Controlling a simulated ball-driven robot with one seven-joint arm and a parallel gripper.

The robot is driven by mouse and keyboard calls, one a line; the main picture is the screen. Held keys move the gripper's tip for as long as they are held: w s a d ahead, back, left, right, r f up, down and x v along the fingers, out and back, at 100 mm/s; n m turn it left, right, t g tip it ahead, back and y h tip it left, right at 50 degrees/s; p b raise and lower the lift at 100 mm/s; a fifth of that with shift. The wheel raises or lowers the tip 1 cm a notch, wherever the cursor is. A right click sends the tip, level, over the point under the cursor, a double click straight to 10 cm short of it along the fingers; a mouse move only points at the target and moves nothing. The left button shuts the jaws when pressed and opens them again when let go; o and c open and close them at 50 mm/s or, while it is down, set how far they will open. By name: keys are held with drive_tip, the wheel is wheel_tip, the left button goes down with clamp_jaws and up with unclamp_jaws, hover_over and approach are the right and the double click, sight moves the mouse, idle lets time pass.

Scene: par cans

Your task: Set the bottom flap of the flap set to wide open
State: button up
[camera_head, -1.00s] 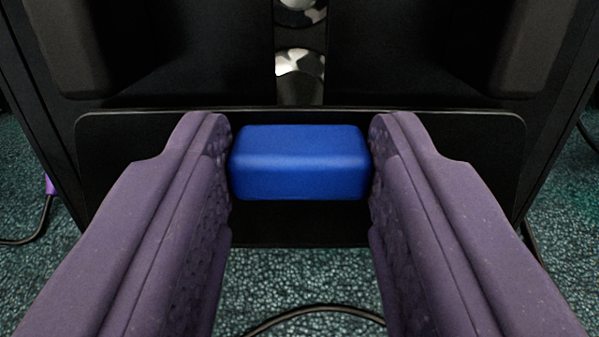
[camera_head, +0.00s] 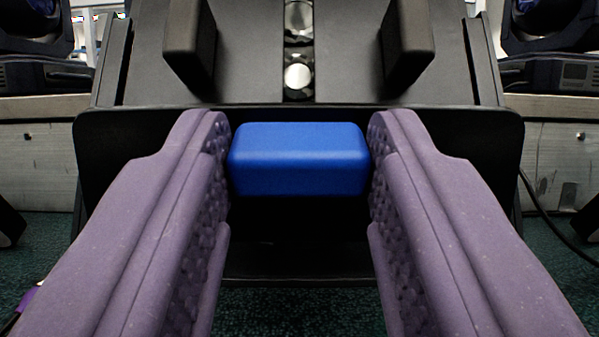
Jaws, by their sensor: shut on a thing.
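The bottom flap (camera_head: 440,140) is a wide black plate with rounded corners across the middle of the view. A blue block-shaped tab (camera_head: 298,158) sits at the middle of the flap. My gripper (camera_head: 299,160) is shut on the blue tab, one purple finger against each side. Behind the flap stands the dark body of the flap set (camera_head: 345,60), with round shiny lamps (camera_head: 298,76) down its middle. Two dark upright flaps (camera_head: 192,45) flank the lamps at left and right (camera_head: 406,45). My fingers hide parts of the bottom flap.
Other blue and dark fixtures (camera_head: 545,45) stand at the back left and right on pale, scuffed cases (camera_head: 560,140). A black cable (camera_head: 548,218) runs down at the right. The floor (camera_head: 300,310) is dark green carpet.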

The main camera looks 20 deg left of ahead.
drive_tip(key=shift+s+f+t, duration=0.2)
drive_tip(key=shift+f+t, duration=0.25)
drive_tip(key=shift+t, duration=0.25)
drive_tip(key=o, duration=1.1)
drive_tip(key=shift+c, duration=0.2)
drive_tip(key=shift+s+d+f, duration=0.1)
drive_tip(key=shift+s+f, duration=0.05)
drive_tip(key=shift+s, duration=0.15)
drive_tip(key=s+d+f+p, duration=0.1)
drive_tip(key=s+d+p, duration=0.3)
drive_tip(key=s, duration=0.9)
drive_tip(key=shift+s+d+f, duration=0.15)
drive_tip(key=shift+f, duration=0.05)
